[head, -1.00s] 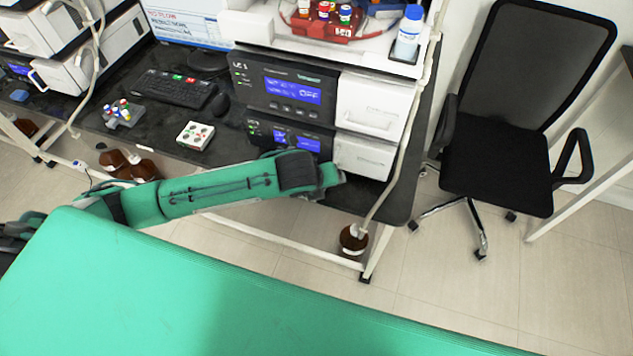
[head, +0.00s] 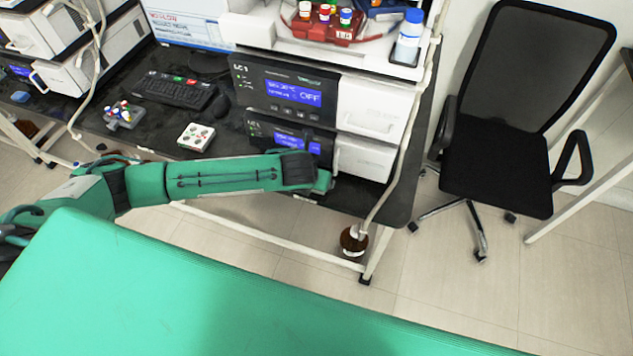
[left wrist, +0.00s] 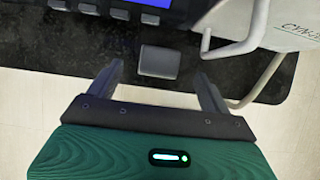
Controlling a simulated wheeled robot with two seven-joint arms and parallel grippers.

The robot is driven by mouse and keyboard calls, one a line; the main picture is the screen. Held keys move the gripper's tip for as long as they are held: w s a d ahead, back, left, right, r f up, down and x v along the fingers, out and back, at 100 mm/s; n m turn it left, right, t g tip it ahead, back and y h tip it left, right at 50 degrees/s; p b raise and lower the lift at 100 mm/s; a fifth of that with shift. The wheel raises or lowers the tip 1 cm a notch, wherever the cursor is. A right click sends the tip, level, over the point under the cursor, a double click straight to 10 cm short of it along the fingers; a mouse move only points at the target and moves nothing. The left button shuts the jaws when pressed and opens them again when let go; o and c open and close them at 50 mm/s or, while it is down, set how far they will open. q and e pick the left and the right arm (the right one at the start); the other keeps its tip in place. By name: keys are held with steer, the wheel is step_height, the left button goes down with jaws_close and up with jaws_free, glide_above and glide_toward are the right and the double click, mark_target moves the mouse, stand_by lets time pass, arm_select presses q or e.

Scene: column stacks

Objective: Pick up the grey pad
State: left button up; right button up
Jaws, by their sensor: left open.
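The grey pad (left wrist: 160,62) is a small dark-grey square block on the black bench top, in front of the instrument, at the top centre of the left wrist view. My left gripper (left wrist: 160,82) is open and empty. Its two fingers point toward the pad, one on each side, with a gap to each side of it. I cannot tell how high the fingertips are above the bench. In the head view the left arm reaches in from the left and ends at the bench's front edge; the pad cannot be made out there. My right gripper is not in view.
The instrument with blue displays (head: 293,93) stands right behind the pad area. A white drawer handle (left wrist: 236,45) juts out close to the right finger. A pale tube (head: 398,165) hangs down at the right. A white block with round spots (head: 196,137) lies further left.

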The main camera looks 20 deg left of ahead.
arm_select(q)
steer(key=shift+p+x, duration=0.65)
steer(key=shift+x, duration=2)
steer(key=shift+c, duration=0.4)
steer(key=c, duration=1)
